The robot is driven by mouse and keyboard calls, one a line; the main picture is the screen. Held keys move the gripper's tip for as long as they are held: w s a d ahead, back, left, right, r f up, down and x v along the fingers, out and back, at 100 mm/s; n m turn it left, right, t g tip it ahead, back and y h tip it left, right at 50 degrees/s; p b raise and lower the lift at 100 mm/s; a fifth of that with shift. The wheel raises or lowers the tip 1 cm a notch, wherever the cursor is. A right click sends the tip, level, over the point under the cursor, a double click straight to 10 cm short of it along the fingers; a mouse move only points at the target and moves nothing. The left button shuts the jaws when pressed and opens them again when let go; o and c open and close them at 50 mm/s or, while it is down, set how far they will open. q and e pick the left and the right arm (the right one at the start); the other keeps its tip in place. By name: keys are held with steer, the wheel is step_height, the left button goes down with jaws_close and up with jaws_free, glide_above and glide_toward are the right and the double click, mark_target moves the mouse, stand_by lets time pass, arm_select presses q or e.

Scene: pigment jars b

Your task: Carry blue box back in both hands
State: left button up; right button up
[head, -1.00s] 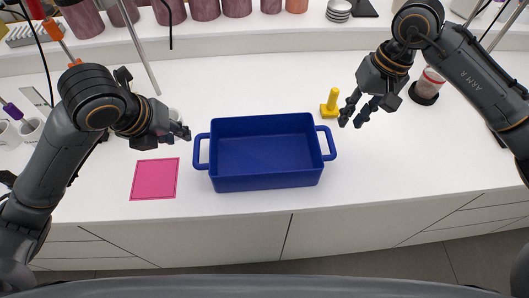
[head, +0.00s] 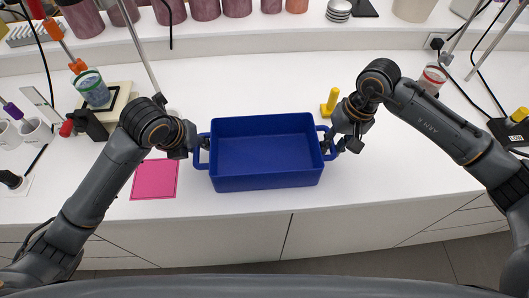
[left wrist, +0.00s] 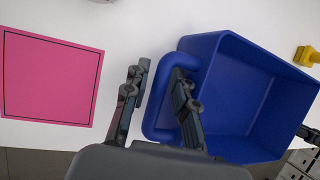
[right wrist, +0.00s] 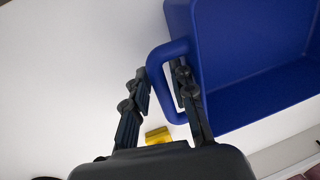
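The blue box (head: 265,180) is an empty open tray with a loop handle at each end, standing on the white counter. It also shows in the left wrist view (left wrist: 235,85) and the right wrist view (right wrist: 245,60). My left gripper (head: 200,148) is at the left handle; in the left wrist view (left wrist: 160,98) its fingers are apart, one on each side of the handle bar. My right gripper (head: 330,143) is at the right handle; in the right wrist view (right wrist: 163,90) its fingers are also apart, straddling the bar, one inside the loop.
A pink square mat (head: 154,180) lies left of the box. A yellow object (head: 329,103) stands just behind the right handle. A scale with a jar (head: 93,90) is at the back left. The counter behind the box is mostly clear.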

arm_select(q)
steer(key=shift+c, duration=0.3)
arm_select(e)
steer(key=shift+c, duration=0.2)
arm_select(q)
jaws_close()
arm_select(e)
jaws_close()
arm_select(q)
steer(key=shift+r, duration=0.15)
arm_select(e)
steer(key=shift+r, duration=0.15)
